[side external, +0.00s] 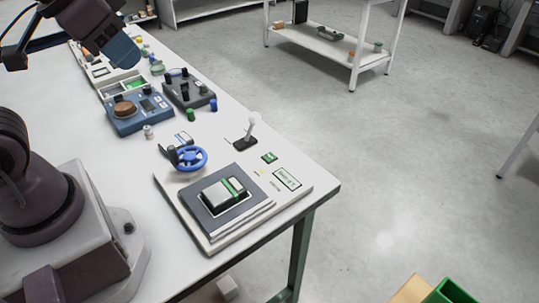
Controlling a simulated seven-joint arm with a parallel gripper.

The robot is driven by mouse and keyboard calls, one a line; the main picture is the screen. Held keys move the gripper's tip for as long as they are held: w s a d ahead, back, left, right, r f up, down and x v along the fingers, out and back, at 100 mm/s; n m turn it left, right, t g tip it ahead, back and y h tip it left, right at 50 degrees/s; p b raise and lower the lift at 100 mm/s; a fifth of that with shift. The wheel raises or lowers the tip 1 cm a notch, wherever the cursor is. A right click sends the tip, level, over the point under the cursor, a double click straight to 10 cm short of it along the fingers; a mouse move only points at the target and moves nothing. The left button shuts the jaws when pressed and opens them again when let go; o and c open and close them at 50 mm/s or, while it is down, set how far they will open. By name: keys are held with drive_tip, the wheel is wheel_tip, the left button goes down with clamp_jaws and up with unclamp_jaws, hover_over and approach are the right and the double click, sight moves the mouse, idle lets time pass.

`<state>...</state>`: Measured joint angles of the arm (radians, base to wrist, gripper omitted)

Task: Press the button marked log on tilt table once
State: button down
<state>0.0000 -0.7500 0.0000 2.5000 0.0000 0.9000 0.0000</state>
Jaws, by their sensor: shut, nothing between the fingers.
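The tilt table is a pale board (207,240) at the near right end of the white table. It carries a dark platform (243,209) with a grey block (217,195) under a green strap, a blue handwheel (190,158), and a lever with a white knob (252,120). A small green button or plate (269,157) lies near its back edge, beside a green-lettered display (287,178). The small markings are too small to read, so I cannot tell which is log. My gripper (126,52) is shut at the upper left, well away from the board; its fingertips are not clear.
A blue box with a brown round top (136,112) and a dark device with knobs (189,89) stand farther back. Blue and green small cylinders (190,114) stand near them. The far end holds trays and small items. Bare tabletop lies around the board's right side.

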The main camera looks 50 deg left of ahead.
idle(0.8)
drive_tip(key=m+t+y, duration=0.1)
drive_tip(key=m+t, duration=0.3)
drive_tip(key=m, duration=0.4)
hover_over(270, 158)
wheel_tip(270, 158, down, 22)
drive_tip(key=shift+r, duration=0.15)
drive_tip(key=shift+f, duration=4.4)
drive_tip(key=shift+f, duration=0.15)
